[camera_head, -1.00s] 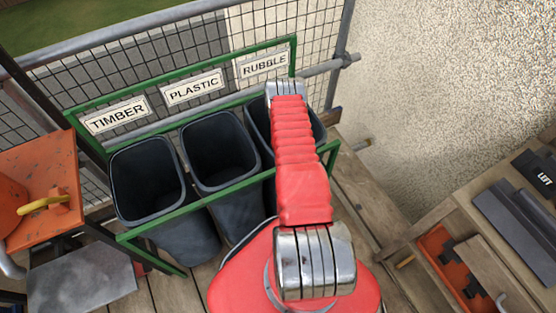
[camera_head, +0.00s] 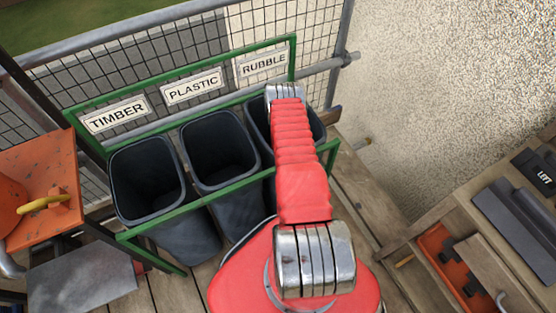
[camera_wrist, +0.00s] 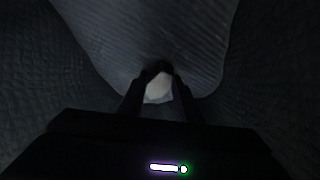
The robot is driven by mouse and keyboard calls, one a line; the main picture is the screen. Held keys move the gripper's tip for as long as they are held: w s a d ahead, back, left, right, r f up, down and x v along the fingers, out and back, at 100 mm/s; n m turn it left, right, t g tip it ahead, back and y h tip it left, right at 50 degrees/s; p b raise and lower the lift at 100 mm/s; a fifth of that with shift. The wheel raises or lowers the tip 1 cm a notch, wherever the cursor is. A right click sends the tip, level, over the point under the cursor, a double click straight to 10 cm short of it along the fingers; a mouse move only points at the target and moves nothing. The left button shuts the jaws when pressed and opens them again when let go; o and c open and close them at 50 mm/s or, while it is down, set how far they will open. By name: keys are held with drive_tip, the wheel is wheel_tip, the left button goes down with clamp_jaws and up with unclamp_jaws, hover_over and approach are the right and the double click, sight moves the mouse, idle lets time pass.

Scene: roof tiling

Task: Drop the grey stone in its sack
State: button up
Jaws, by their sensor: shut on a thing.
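The sack labelled RUBBLE (camera_head: 318,128) hangs at the right end of the green frame, partly hidden behind my red arm. My gripper (camera_wrist: 159,75) shows only in the wrist view, where dark sack walls surround it; it is down inside a sack. It is shut on a pale grey stone (camera_wrist: 158,89), which shows between the two dark fingers. The wrist view is very dark, and I cannot tell how far the stone is from the sack's bottom. In the head view my gripper and the stone are hidden.
The TIMBER sack (camera_head: 147,178) and the PLASTIC sack (camera_head: 220,148) stand open to the left. The green frame (camera_head: 190,205) runs in front of the sacks. Wire mesh stands behind. An orange machine (camera_head: 40,190) is at left, and a bench with tiles (camera_head: 515,225) at right.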

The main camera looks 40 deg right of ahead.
drive_tip(key=o, duration=1.1)
drive_tip(key=shift+r, duration=0.1)
drive_tip(key=shift+r, duration=0.75)
drive_tip(key=v, duration=0.7)
